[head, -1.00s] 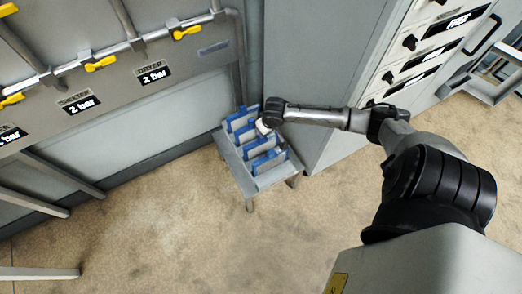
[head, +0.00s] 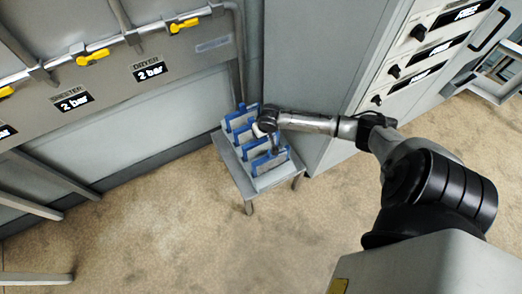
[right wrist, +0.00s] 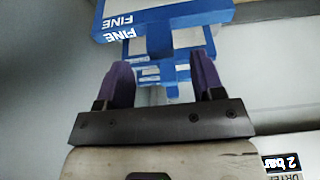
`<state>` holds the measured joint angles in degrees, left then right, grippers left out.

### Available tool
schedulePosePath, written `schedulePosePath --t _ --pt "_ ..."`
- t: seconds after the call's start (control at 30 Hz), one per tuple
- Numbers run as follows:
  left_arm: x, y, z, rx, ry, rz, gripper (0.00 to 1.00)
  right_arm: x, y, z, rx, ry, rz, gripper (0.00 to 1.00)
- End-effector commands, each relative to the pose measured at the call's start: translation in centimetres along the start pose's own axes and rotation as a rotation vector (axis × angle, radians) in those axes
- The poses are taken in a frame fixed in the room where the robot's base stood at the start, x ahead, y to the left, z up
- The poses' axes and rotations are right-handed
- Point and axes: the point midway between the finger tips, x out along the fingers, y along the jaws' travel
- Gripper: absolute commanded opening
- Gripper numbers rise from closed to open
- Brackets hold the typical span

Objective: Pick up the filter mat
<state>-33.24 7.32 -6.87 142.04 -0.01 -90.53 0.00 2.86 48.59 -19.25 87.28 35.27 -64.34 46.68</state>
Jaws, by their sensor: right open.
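Several filter mats with blue frames stand in a row in a grey rack (head: 229,163) on legs, in the head view. The front mat (head: 268,161) is the clearest there. In the right wrist view a blue-framed mat (right wrist: 190,12) marked "FINE" lies across the top, with further blue frames (right wrist: 150,73) behind. My right gripper (head: 262,130) is over the rack. In the right wrist view its two purple fingers (right wrist: 162,75) are apart, with blue frame parts showing beyond and between them. I see no mat clamped. The head view does not show the exact finger contact. My left gripper is out of view.
A grey cabinet (head: 310,75) with switches stands right behind the rack. A grey wall panel (head: 110,130) with pipes and yellow valves is on the left. Grey struts (head: 45,178) stick out at the far left. The brown floor (head: 170,220) in front is clear.

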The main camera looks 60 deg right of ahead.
Motion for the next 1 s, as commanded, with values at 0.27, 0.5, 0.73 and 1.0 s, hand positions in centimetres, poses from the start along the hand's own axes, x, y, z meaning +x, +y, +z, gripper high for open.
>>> schedulePosePath --t 0.27,0.5,0.73,1.0 --pt "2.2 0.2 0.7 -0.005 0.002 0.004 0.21 2.5 0.0 -0.1 0.0 0.001 0.0 0.62" --pt "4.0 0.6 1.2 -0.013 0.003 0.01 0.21 5.1 0.0 -0.1 0.0 0.0 0.0 0.62" --pt "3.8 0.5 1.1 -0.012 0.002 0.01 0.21 5.0 0.0 -0.2 -0.001 0.0 0.0 0.62" --pt "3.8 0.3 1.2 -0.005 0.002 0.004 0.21 5.0 0.0 -0.2 -0.001 0.0 0.0 0.38"
